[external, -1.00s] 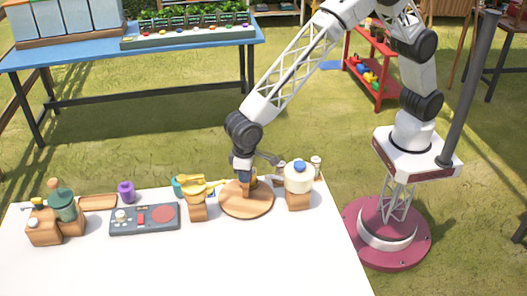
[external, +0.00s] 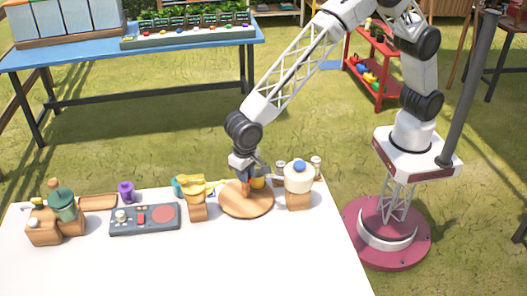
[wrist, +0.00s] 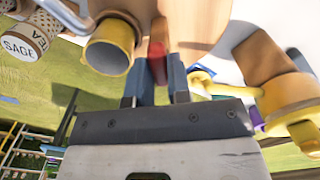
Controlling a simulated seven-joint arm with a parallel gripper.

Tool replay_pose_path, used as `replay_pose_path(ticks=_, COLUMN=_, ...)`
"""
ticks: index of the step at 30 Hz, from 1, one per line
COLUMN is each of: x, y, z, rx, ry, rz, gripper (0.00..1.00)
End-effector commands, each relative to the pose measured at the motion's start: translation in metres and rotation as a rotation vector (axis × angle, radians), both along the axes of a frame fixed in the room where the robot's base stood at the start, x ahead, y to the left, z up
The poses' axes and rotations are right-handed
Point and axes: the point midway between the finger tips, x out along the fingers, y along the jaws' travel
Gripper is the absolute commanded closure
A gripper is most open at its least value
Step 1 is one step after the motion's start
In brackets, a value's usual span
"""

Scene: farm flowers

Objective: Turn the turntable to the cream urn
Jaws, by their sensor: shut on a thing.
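The turntable (external: 240,208) is a round wooden disc on the white table; part of it also shows in the wrist view (wrist: 198,18). My gripper (wrist: 157,80) is over it, its two grey-blue fingers shut on a red upright peg (wrist: 157,58). A yellow cup (wrist: 112,46) stands beside the peg, just right of my gripper in the external view (external: 259,183). The cream urn (external: 298,178), with a blue lid, stands on a wooden block just right of the turntable. The peg's foot is hard to make out.
A yellow vessel (external: 193,187) on a wooden block stands close left of the turntable. Farther left are a grey control panel (external: 145,219), a purple cup (external: 126,192) and a green urn (external: 62,205). Small labelled jars (wrist: 20,45) stand behind the cream urn. The front tabletop is clear.

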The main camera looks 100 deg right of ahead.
Motion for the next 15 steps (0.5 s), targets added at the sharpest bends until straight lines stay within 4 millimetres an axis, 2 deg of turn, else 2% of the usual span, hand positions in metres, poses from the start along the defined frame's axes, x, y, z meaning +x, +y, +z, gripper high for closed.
replay_pose_path(ticks=15, x=-0.0005, y=0.0004, z=-0.0005, rx=0.000, ry=0.001, rz=-0.256, gripper=1.00)
